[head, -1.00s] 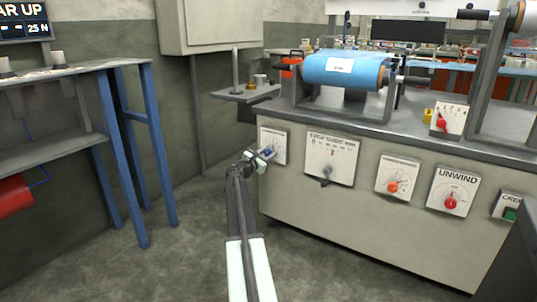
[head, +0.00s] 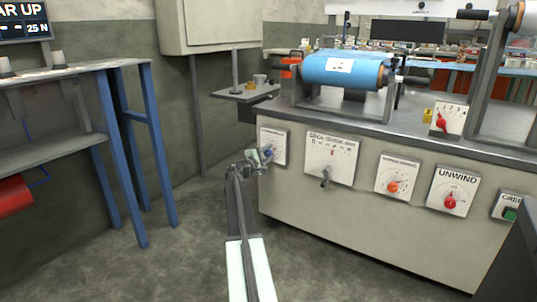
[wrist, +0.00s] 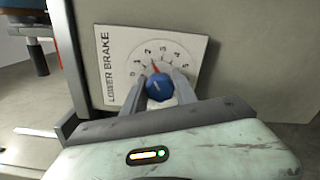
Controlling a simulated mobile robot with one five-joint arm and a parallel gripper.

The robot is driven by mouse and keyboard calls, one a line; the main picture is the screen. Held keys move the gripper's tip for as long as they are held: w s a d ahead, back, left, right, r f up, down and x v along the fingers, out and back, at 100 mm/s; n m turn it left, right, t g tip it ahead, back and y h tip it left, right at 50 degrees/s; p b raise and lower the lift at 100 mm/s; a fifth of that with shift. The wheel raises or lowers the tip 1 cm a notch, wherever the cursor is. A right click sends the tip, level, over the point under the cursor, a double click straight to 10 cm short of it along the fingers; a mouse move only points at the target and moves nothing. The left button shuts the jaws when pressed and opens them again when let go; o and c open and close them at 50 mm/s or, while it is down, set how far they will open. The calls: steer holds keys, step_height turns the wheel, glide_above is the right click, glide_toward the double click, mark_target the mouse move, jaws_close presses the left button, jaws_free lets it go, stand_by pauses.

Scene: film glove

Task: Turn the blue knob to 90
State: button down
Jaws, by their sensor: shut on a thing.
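The blue knob (wrist: 158,87) sits on a white dial plate (wrist: 118,85) marked LOWER BRAKE, with a scale that includes 1 to 5. A red pointer (wrist: 155,68) above the knob points between 2 and 3. My gripper (wrist: 160,92) is shut on the knob, one finger on each side. In the head view my gripper (head: 263,157) reaches the leftmost plate (head: 280,143) on the front of the machine. The knob is small there and partly hidden by the gripper.
To the right on the machine front are the edge guide panel (head: 330,150), a dial with an orange knob (head: 397,175) and the UNWIND dial (head: 453,190). A blue-legged bench (head: 110,140) stands at left. The floor between is clear.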

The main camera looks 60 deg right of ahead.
steer(key=m, duration=0.6)
steer(key=shift+m, duration=0.3)
stand_by(0.4)
steer(key=c, duration=1)
jaws_free()
steer(key=a, duration=0.8)
steer(key=shift+d, duration=0.1)
